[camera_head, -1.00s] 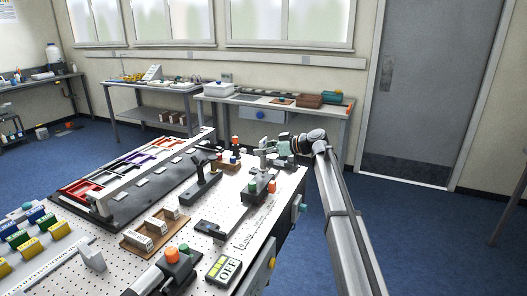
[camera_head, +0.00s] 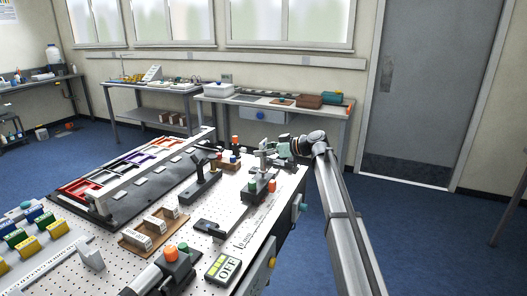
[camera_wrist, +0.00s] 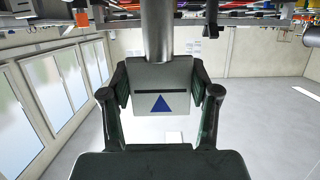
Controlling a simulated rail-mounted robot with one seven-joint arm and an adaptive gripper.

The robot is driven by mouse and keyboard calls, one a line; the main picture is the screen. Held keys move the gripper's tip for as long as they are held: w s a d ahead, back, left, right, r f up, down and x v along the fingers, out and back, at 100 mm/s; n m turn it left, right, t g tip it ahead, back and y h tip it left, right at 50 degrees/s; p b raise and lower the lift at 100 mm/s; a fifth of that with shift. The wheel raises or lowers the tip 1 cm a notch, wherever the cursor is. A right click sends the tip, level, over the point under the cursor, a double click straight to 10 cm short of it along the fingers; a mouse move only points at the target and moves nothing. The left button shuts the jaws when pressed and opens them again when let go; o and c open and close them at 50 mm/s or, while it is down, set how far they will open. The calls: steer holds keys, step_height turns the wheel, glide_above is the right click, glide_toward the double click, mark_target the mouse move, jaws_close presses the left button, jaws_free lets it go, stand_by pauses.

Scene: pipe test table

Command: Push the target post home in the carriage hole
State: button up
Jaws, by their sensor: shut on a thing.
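The target post shows in the wrist view as a pale grey block (camera_wrist: 175,75) with a black line and a blue triangle. A thick grey shaft (camera_wrist: 157,30) runs from it to the top of the picture. My gripper (camera_wrist: 161,97) is shut on the block, one dark finger on each side. In the head view my gripper (camera_head: 284,146) reaches in from the right and holds the small grey post (camera_head: 263,158) upright over the carriage (camera_head: 257,190). The hole and the post's lower end are too small or hidden to tell.
The perforated table (camera_head: 115,250) also bears a dark lever fixture (camera_head: 203,185), a wooden box with white blocks (camera_head: 155,230), an OFF display (camera_head: 222,268) and a rack of coloured trays (camera_head: 120,170). The floor right of the table is clear.

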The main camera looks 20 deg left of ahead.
steer(key=shift+f+b, duration=1.05)
steer(key=shift+f, duration=0.05)
steer(key=o, duration=1.4)
steer(key=shift+r, duration=0.1)
steer(key=shift+d, duration=0.15)
steer(key=v, duration=1.1)
steer(key=shift+d+r, duration=0.15)
steer(key=shift+d, duration=0.2)
